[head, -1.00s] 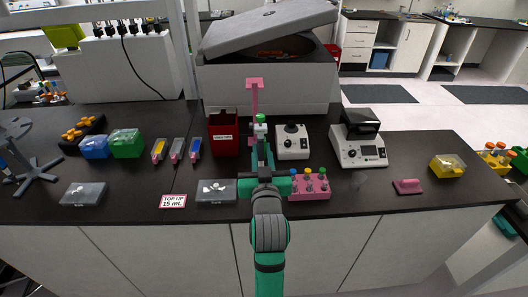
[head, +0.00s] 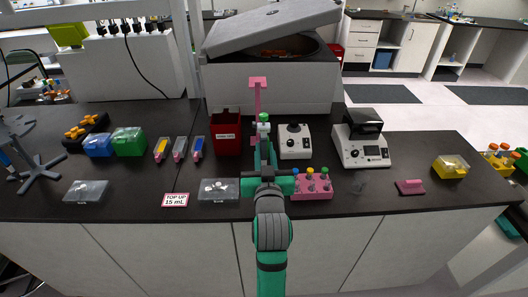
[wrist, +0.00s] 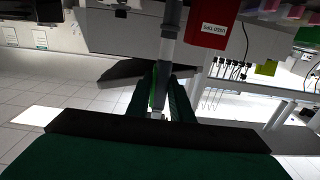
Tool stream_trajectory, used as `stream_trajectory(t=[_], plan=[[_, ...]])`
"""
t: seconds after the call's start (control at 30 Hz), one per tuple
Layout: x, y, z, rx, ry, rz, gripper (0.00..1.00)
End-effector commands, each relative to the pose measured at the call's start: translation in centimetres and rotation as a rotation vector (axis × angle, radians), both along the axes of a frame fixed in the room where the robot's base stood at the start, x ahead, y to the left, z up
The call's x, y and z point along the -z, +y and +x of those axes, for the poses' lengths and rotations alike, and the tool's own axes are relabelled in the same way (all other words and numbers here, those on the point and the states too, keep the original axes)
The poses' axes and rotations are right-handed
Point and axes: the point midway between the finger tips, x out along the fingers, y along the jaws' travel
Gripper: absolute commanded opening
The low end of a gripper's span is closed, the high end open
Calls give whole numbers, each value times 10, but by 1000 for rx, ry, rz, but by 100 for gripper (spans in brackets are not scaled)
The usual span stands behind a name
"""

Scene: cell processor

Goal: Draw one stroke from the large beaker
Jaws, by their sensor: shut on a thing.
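My gripper (head: 264,160) is shut on a slim, pale grey, green-topped tool that looks like a pipette (head: 263,121). In the wrist view this tool (wrist: 168,45) runs up between the two dark green fingers (wrist: 160,90). My arm hides its lower part in the head view. A faint clear vessel (head: 358,184), perhaps the large beaker, stands on the bench right of the pink tube rack (head: 313,188). My gripper is left of it, and the two are apart. Its contents are too faint to tell.
A pink stand (head: 258,95) rises just behind the tool. A red bin (head: 226,135) stands to its left, and two white devices (head: 294,142) (head: 361,148) to its right. A large centrifuge (head: 270,85) stands behind. The "TOP UP 15 mL" card (head: 175,200) lies at the front edge.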

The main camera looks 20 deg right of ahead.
Motion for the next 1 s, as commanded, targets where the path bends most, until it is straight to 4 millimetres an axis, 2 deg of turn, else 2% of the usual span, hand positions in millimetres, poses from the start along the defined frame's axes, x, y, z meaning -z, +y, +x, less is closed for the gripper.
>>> stream_trajectory(t=[0.27, 0.53, 0.73, 0.83, 1.0], plan=[[-7, 1, 0, -1, -4, -1, 13], [-63, 7, 2, -10, -6, -3, 13], [-102, 4, 1, -5, -6, -3, 13], [-114, 2, 1, -3, -4, -1, 13], [-118, 1, 0, -1, 0, 0, 13]])
